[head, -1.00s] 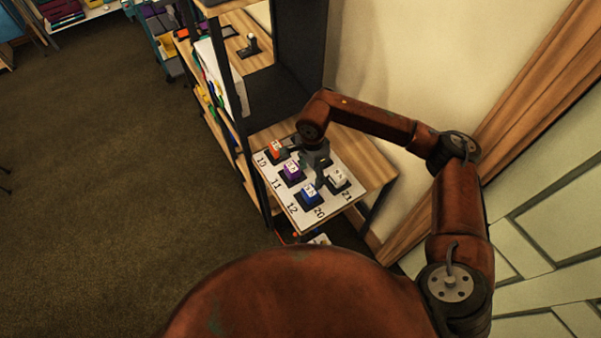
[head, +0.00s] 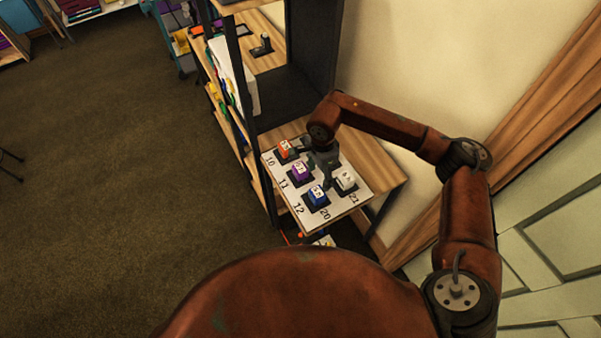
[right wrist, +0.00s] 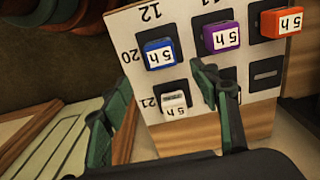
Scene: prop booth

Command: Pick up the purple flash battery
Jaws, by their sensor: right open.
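The purple flash battery (head: 301,172) stands in a dark holder on a white numbered board on a wooden shelf. It also shows in the right wrist view (right wrist: 222,37), with a white "5h" label. My right gripper (head: 328,184) is open above the board, to the right of the purple battery in the head view. In the right wrist view its fingers (right wrist: 160,74) are spread. One fingertip is just below the purple battery in the picture, and the battery is not between the fingers. My left gripper is not in view.
A blue battery (head: 317,196), an orange battery (head: 284,149) and a white battery (head: 346,180) stand in neighbouring holders. An empty holder (right wrist: 266,74) shows in the right wrist view. Dark shelf posts (head: 239,85) rise at left; a wall (head: 420,60) is behind.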

